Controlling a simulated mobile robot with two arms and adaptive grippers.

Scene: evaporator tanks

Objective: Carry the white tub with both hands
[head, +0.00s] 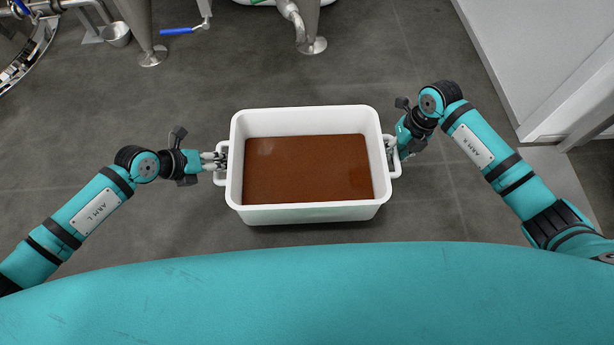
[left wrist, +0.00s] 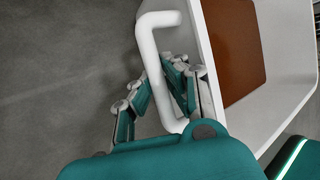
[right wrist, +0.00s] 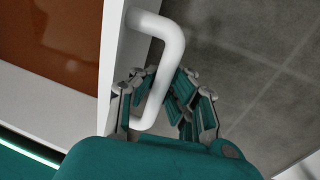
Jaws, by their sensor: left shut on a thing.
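The white tub (head: 305,214) is in the middle of the head view, with brown contents (head: 308,168) in it. It looks level. A bar handle stands out from each short side. My left gripper (head: 218,161) is shut on the left handle (left wrist: 152,60), with its fingers on both sides of the bar in the left wrist view. My right gripper (head: 396,151) is at the right handle (right wrist: 170,50). Its fingers lie on both sides of that bar and look closed on it. The tub's underside is hidden.
Metal tank legs (head: 312,44) and a blue-handled valve (head: 177,31) are at the top. A small metal cup (head: 117,34) is at the top left. A white wall or panel (head: 545,60) stands at the right. Grey floor (head: 70,130) is clear around the tub.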

